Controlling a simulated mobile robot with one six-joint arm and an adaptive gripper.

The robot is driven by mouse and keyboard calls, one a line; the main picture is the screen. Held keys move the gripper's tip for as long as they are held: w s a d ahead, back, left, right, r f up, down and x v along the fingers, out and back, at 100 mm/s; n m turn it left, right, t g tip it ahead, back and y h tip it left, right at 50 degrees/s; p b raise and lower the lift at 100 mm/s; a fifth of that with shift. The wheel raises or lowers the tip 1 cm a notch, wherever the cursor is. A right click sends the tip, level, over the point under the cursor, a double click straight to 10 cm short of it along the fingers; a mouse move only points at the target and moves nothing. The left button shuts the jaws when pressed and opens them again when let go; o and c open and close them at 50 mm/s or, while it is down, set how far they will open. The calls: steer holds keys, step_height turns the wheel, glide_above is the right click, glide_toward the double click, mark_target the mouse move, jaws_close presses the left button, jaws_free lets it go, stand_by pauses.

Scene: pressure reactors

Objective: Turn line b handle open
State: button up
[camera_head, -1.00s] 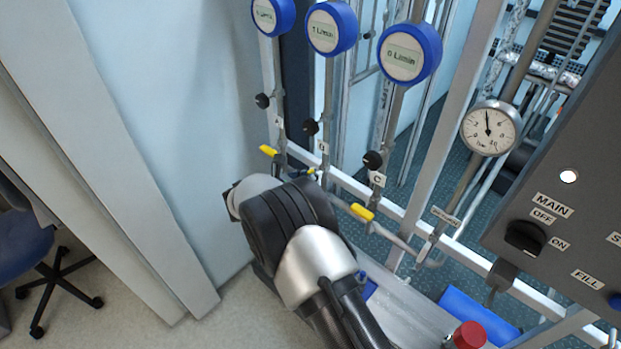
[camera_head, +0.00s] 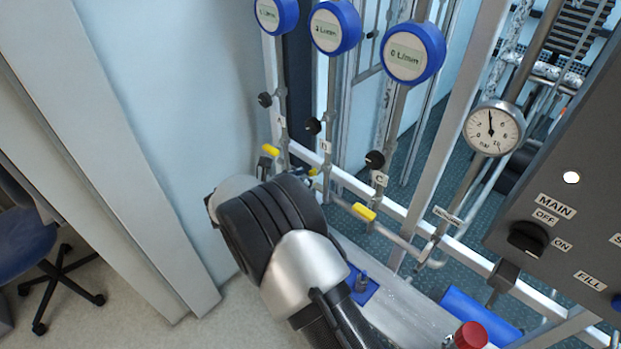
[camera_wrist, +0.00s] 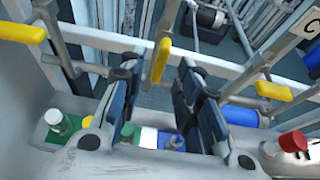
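The line b handle is a yellow lever (camera_wrist: 161,60), the middle of three in the wrist view. It lies between my two dark fingertips (camera_wrist: 156,74), which are apart with gaps on both sides. It points up and down in the picture, unlike its neighbours. In the head view the handle (camera_head: 313,171) is a small yellow patch, largely hidden behind my gripper. A dark fingertip (camera_head: 265,165) shows there near the left yellow handle (camera_head: 271,150). The line C handle (camera_head: 364,211) is to the right; it also shows in the wrist view (camera_wrist: 273,90).
Flow meters (camera_head: 335,27) with black knobs (camera_head: 313,126) stand above the handles. A white rail (camera_wrist: 90,40) runs behind the levers. A bench holds a green-and-white bottle (camera_wrist: 57,120) and a red cap (camera_wrist: 293,141). A control panel (camera_head: 570,190) is at the right.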

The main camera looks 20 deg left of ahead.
steer(key=v, duration=0.6)
steer(key=shift+s+r, duration=0.15)
steer(key=shift+s, duration=0.2)
steer(key=shift+a, duration=0.1)
